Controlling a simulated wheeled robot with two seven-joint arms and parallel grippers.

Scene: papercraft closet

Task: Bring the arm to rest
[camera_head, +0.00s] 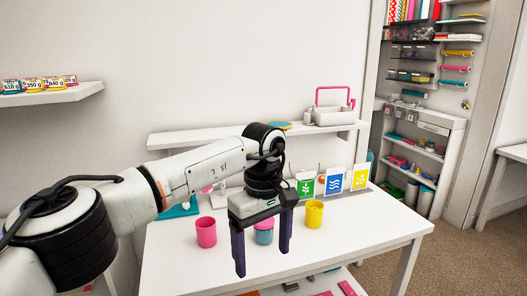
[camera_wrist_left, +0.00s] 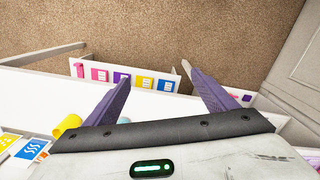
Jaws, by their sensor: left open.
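My left gripper (camera_head: 261,246) reaches in from the left in the head view. Its two purple fingers point down, spread apart, with nothing between them that I can see held. It hangs in front of the white table (camera_head: 365,233). Behind it on the table stand a pink cup (camera_head: 206,232), a teal cup (camera_head: 264,236) partly hidden by the gripper, and a yellow cup (camera_head: 314,214). In the left wrist view, the open fingers (camera_wrist_left: 165,83) extend past the table edge over the brown floor. The right gripper is not in view.
Green, blue and yellow cards (camera_head: 333,182) stand at the table's back. A wall shelf (camera_head: 170,139) runs above the table, with a pink-handled container (camera_head: 333,114) on it. Another shelf (camera_head: 50,95) is at the left. A stocked closet (camera_head: 421,150) stands at the right. Carpet (camera_head: 470,262) is clear there.

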